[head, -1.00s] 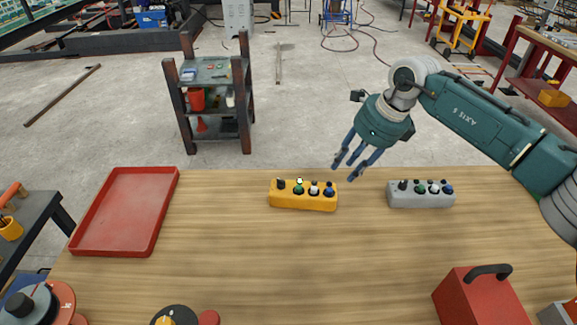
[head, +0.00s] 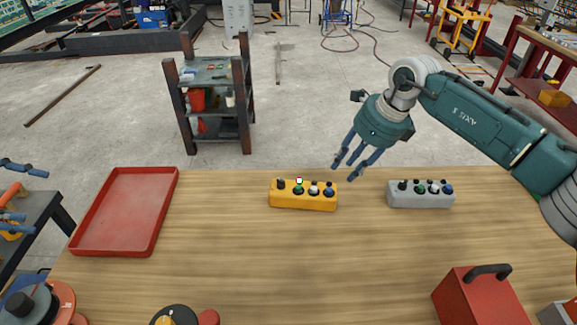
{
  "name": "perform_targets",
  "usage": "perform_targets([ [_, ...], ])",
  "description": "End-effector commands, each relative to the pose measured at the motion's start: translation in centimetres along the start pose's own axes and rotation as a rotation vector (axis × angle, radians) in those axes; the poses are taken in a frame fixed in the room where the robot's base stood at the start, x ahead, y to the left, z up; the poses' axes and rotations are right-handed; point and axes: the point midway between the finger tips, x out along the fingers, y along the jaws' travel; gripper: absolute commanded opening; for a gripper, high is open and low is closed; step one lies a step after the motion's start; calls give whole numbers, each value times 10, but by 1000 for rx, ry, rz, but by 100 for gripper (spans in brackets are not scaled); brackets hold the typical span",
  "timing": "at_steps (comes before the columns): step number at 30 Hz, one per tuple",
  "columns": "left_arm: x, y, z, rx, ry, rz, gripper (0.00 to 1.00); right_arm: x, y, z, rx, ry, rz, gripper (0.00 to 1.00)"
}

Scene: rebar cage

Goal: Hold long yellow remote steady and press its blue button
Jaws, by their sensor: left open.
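The long yellow remote (head: 303,203) lies on the wooden table, right of the red tray. It has black, green, white and blue buttons in a row on top; the blue button (head: 329,190) is at its right end. My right gripper (head: 343,174) hangs above and behind the remote's right end, fingers spread and pointing down-left, apart from it and holding nothing. My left gripper (head: 22,193) shows only in part at the left picture edge, its blue fingers spread apart, far from the remote.
A similar grey remote (head: 420,201) lies to the right on the table. A red tray (head: 143,249) stands at the left and a red toolbox (head: 482,301) at the front right. The table's middle is clear.

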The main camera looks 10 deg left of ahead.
Motion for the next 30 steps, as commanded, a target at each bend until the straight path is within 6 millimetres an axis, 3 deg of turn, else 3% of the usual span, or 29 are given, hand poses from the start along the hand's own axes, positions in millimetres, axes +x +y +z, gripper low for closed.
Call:
perform_targets([
  [2, 16, -12, -8, 111, 50, -23, 100, 0, 0, 0, 0, 0, 0, 31],
  [5, 49, -16, 1, 85, 90, -13, 100, 0, 0, 0, 0, 0, 0, 31],
  [11, 148, -33, 17, -105, 127, 99, 100, 0, 0, 0, 0, 0, 0, 31],
  [16, 239, -69, 0, -212, 89, 233, 100, 0, 0, 0, 0, 0, 0, 31],
  [21, 318, -117, -43, -252, -29, 346, 100, 0, 0, 0, 0, 0, 0, 31],
  [23, 340, -136, -64, -252, -89, 371, 100, 0, 0, 0, 0, 0, 0, 31],
  [30, 410, -211, -163, -200, -395, 366, 100, 0, 0, 0, 0, 0, 0, 31],
])
